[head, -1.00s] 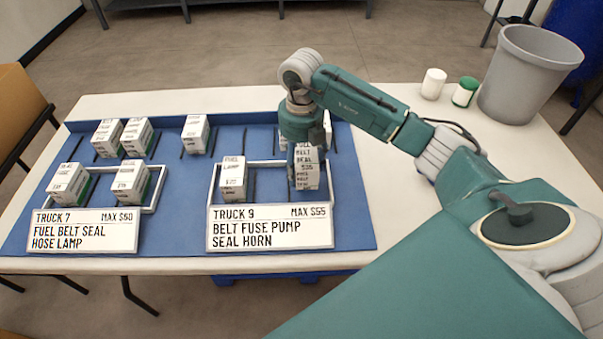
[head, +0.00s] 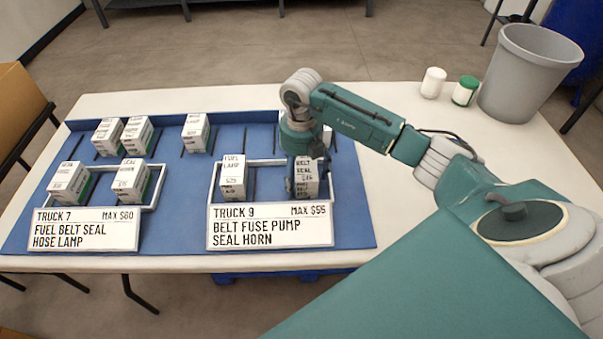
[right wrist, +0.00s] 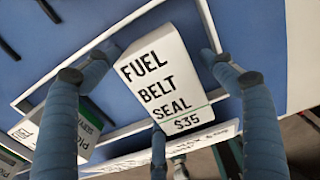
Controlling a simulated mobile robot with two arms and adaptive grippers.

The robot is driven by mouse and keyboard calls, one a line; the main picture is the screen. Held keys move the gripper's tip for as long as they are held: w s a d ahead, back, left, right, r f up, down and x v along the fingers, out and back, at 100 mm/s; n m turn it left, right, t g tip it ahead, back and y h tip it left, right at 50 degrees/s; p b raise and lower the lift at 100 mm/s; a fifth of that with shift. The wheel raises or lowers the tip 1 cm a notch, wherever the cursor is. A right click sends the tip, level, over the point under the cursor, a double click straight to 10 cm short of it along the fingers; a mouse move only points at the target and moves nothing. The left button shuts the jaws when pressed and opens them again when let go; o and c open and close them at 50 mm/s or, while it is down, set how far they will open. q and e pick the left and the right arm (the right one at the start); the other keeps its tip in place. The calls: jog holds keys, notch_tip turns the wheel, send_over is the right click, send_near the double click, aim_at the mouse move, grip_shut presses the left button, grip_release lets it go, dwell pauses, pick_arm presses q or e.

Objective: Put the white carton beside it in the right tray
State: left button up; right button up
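A white carton (head: 308,183) marked fuel, belt, seal and $35 stands in the right part of the right tray (head: 272,163), whose sign reads Truck 9. In the right wrist view the same carton (right wrist: 160,75) fills the middle. My right gripper (head: 305,178) is down around it; its fingers (right wrist: 155,52) lie either side, with a gap showing on the right, so it looks open. Another white carton (head: 233,178), marked fuel and lamp, stands in the left part of this tray. My left gripper is not in view.
The left tray (head: 152,202), signed Truck 7, holds two cartons. Several cartons (head: 195,133) stand along the back of the blue mat (head: 180,200). White and green jars (head: 465,91) and a grey bin (head: 525,75) are at the back right.

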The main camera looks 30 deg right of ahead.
aim_at(302, 167)
jog(key=shift+r, duration=0.65)
notch_tip(302, 167, up, 11)
jog(key=shift+r+b, duration=0.1)
jog(key=shift+b, duration=0.6)
jog(key=shift+s, duration=0.1)
